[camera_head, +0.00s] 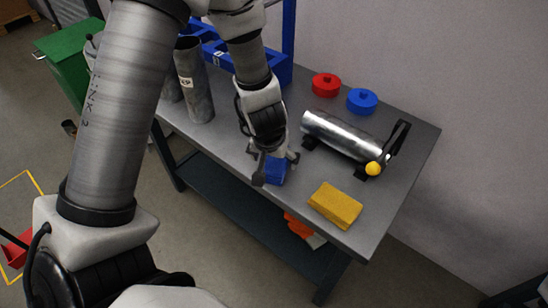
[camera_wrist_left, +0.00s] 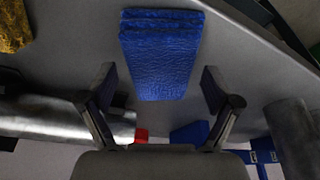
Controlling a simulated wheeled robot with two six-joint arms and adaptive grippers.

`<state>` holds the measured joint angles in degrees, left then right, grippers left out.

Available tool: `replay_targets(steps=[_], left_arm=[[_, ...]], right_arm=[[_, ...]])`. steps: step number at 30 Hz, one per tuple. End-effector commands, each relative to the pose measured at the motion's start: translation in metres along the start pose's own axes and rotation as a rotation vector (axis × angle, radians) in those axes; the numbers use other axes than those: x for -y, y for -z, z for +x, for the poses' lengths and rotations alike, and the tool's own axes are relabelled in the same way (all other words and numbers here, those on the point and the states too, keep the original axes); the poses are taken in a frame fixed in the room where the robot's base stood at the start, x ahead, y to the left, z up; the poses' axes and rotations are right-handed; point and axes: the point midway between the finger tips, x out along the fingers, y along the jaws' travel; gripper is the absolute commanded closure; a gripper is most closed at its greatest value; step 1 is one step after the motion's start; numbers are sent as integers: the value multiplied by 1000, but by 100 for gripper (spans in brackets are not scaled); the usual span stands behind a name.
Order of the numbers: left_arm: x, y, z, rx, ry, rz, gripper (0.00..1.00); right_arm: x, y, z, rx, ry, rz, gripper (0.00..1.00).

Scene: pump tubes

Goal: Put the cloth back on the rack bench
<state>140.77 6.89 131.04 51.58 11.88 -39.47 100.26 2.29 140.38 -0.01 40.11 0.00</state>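A blue folded cloth (camera_head: 275,172) lies on the grey bench top (camera_head: 408,165) near its front edge. In the left wrist view the cloth (camera_wrist_left: 160,55) shows several folded layers and lies ahead of and between the fingers. My left gripper (camera_head: 276,166) is over the cloth, pointing down. In the left wrist view the gripper (camera_wrist_left: 158,85) is open, with a gap between each finger and the cloth's sides. The fingers partly hide the cloth in the head view. My right gripper is not in view.
A yellow block or folded pad (camera_head: 336,205) lies right of the cloth. A metal cylinder (camera_head: 345,138) on black supports stands behind. Red (camera_head: 326,84) and blue (camera_head: 362,101) round pieces lie at the back. Upright grey tubes (camera_head: 195,85) and a blue rack (camera_head: 275,70) stand left.

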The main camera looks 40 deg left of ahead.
Motion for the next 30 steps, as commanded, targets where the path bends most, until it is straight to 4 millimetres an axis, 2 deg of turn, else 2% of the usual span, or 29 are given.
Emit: replay_targets(steps=[8, 11, 14, 21, 24, 27, 30], left_arm=[[0, 0, -1, 0, 0, 0, 5], [0, 2, -7, -1, 0, 1, 5], [0, 4, -25, -2, 0, 2, 5], [0, 4, -90, -2, -1, 1, 5], [0, 3, -110, -1, 0, 1, 5], [0, 3, -122, -1, 0, 1, 5], [0, 1, -124, 0, 0, 0, 5]], right_arm=[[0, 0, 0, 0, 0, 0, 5], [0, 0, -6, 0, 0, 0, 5], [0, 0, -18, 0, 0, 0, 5], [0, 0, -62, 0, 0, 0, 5], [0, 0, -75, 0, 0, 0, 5], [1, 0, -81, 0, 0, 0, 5], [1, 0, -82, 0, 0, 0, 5]])
